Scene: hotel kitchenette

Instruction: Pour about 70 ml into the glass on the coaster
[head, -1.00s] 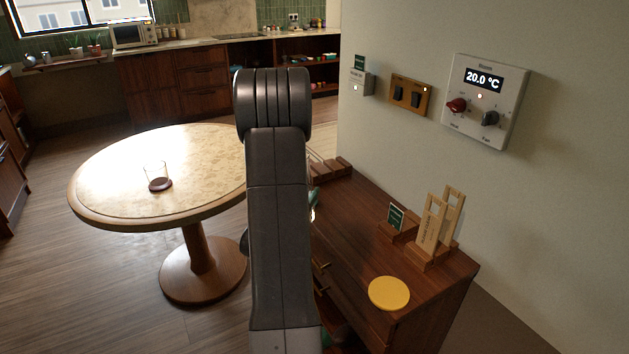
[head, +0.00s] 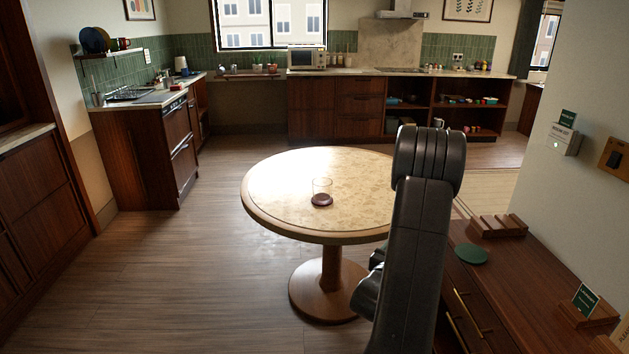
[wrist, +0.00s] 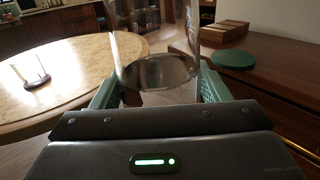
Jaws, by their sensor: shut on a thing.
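The glass (head: 322,187) is clear and stands upright on a dark reddish coaster (head: 321,201) on the round table. Both also show in the wrist view, the glass (wrist: 35,78) at the far left. In the wrist view my gripper (wrist: 157,88) is shut on a clear glass vessel (wrist: 158,70), one green finger on each side of it. Its upper part is cut off by the frame, and I cannot tell how much liquid it holds. In the head view my arm hides the gripper and the vessel.
The round table (head: 270,217) is otherwise bare. A wooden cabinet (head: 520,290) stands at the right, with a green disc (head: 471,254), a slatted wooden holder (head: 497,226) and a small sign (head: 585,299) on it. Open floor (head: 190,270) lies left of the table.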

